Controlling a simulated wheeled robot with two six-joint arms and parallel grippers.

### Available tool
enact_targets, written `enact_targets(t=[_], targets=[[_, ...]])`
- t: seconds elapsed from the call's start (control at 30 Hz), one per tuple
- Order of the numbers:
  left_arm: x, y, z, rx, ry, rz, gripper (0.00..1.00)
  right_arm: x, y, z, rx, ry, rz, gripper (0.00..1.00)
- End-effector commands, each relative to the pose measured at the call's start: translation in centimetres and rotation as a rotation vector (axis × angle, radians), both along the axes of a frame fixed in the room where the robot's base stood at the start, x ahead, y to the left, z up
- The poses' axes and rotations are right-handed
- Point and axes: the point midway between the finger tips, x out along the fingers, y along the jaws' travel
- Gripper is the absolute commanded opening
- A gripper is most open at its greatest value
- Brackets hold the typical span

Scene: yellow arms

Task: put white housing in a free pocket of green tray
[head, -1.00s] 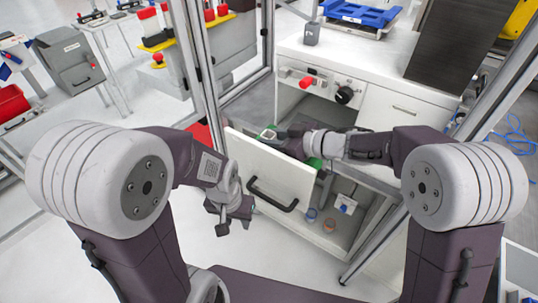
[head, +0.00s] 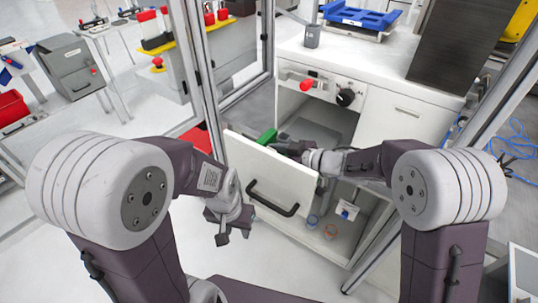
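The green tray (head: 267,137) shows only as a small green piece above the top edge of the white drawer front; the rest is hidden, and I cannot see its pockets. My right gripper (head: 284,143) is behind that drawer front, right beside the green piece. Its fingertips are hidden, so I cannot tell whether it is open or holds anything. I cannot make out a white housing for sure. My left gripper (head: 232,229) hangs in front of the drawer's left side, fingers apart and empty, away from the tray.
The pulled-out drawer front (head: 270,172) with its black handle (head: 272,199) stands between my arms. Below it, an open compartment holds a blue ring (head: 312,221), an orange ring (head: 330,231) and a small white-and-blue item (head: 347,210). Cabinet frame posts stand on both sides.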

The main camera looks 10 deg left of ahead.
Motion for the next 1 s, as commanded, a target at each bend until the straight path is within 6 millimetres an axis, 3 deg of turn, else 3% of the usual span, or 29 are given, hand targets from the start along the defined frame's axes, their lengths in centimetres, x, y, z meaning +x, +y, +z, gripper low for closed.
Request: enact_targets(t=[0.17, 0.4, 0.57, 1.0], targets=[[0.0, 0.0, 0.3, 0.0, 0.0, 0.0, 0.36, 0.0, -0.1, 0.6, 0.0, -0.002, -0.001, 0.54], [0.0, 0.0, 1.2, 0.0, 0.0, 0.0, 0.36, -1.5, -4.4, 2.5, 0.001, -0.001, -0.004, 0.54], [0.0, 0.0, 0.4, 0.0, 0.0, 0.0, 0.36, -2.2, -6.2, 3.0, 0.0, -0.002, -0.001, 0.54], [0.0, 0.0, 0.5, 0.0, 0.0, 0.0, 0.36, -2.4, -6.5, 3.2, 0.001, 0.002, 0.001, 0.54]])
